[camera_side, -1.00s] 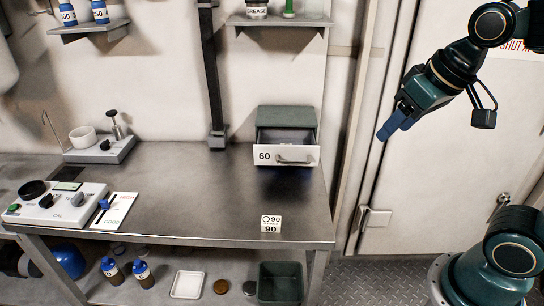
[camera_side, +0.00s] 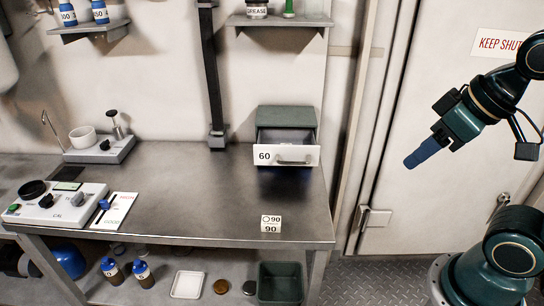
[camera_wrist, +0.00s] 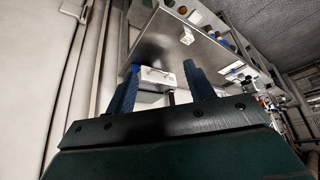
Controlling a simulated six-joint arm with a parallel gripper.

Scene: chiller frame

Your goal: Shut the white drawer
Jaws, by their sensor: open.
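The white drawer (camera_side: 286,155), marked 60 and fitted with a bar handle, stands pulled out of its dark green cabinet (camera_side: 287,116) at the back right of the steel bench. It also shows in the wrist view (camera_wrist: 158,76), between and beyond my fingers. My gripper (camera_side: 422,154) is to the right of the bench, in front of the pale door, well apart from the drawer. In the wrist view its two blue fingers (camera_wrist: 162,92) are spread with nothing between them.
The steel bench (camera_side: 190,200) is clear in front of the drawer, apart from a small 90 block (camera_side: 271,224) near its front edge. Devices stand at the left, including a CAL panel (camera_side: 55,205). A dark post (camera_side: 211,80) rises left of the cabinet.

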